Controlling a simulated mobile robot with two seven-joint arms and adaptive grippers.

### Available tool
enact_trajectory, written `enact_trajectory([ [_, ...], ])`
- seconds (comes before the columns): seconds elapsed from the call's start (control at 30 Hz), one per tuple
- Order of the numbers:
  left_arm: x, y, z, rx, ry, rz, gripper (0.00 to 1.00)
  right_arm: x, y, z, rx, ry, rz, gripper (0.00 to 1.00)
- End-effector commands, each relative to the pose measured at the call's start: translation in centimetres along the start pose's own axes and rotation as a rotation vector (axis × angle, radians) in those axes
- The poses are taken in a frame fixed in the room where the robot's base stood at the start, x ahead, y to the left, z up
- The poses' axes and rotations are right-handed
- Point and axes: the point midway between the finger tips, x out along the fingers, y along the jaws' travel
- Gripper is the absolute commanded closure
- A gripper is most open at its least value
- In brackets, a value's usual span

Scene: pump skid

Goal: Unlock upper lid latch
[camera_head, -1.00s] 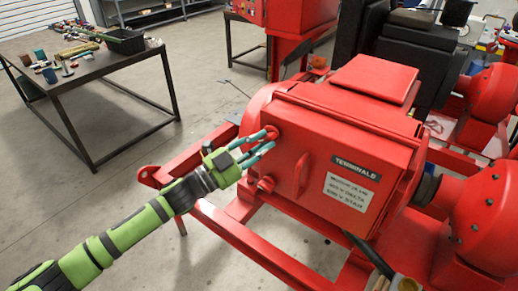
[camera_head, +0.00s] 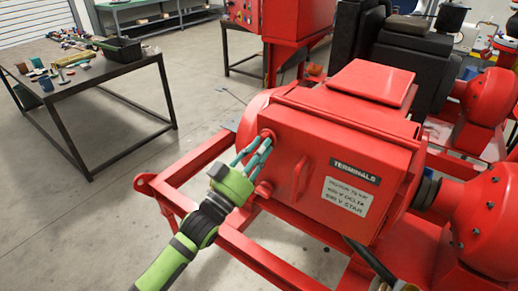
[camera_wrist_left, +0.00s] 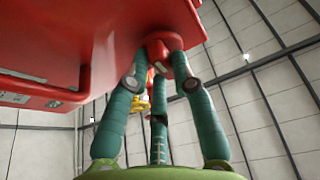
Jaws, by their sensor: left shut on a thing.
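The red terminal box (camera_head: 320,205) has a front lid with a black TERMINALS label (camera_head: 356,173) and a white notice. The upper lid latch (camera_head: 267,134) is a small red knob at the lid's upper left; a lower latch (camera_head: 264,188) is below it. My left gripper (camera_head: 264,145) has its teal fingers closed around the upper latch, with the wrist below and to the left. In the left wrist view the fingertips press on both sides of the red latch (camera_wrist_left: 158,42). The fingers partly cover it, so I cannot tell its exact turn. My right gripper is out of view.
A red lid handle (camera_head: 302,178) stands out right of the latches. Red skid rails (camera_head: 185,170) run below and left of the box. A dark workbench (camera_head: 95,75) with small parts and a black bin stands at the back left. Open floor lies between.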

Motion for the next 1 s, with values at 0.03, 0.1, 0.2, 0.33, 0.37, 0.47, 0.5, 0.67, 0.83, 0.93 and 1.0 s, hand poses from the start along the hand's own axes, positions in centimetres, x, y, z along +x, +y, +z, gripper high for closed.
enact_trajectory([
  [0.03, 0.07, 0.03, -0.19, -0.027, 0.003, -0.011, 1.0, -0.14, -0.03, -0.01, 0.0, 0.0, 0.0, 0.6],
  [0.1, 0.1, 0.02, -0.24, -0.056, 0.004, -0.024, 1.0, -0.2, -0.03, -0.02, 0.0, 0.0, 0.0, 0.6],
  [0.2, 0.1, 0.04, -0.24, -0.087, 0.003, -0.036, 1.0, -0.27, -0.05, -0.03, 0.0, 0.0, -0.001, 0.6],
  [0.33, 0.1, 0.07, -0.23, -0.112, 0.003, -0.047, 1.0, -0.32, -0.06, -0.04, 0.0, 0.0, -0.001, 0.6],
  [0.37, 0.11, 0.06, -0.23, -0.115, 0.003, -0.049, 1.0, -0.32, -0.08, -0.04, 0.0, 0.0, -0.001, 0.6],
  [0.47, 0.11, 0.04, -0.24, -0.123, 0.003, -0.052, 1.0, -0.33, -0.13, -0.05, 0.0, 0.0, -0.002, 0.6],
  [0.5, 0.11, 0.03, -0.25, -0.125, 0.003, -0.053, 1.0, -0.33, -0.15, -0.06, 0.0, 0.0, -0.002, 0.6],
  [0.67, 0.12, 0.03, -0.27, -0.127, 0.004, -0.053, 1.0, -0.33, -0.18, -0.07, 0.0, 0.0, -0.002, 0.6],
  [0.83, 0.13, 0.04, -0.29, -0.128, 0.005, -0.052, 1.0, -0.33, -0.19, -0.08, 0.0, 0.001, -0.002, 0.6],
  [0.93, 0.12, 0.04, -0.29, -0.127, 0.005, -0.052, 0.51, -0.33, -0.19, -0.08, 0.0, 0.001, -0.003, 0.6],
  [1.0, 0.11, 0.05, -0.25, -0.127, 0.004, -0.052, 0.51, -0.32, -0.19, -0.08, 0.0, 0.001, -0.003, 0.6],
])
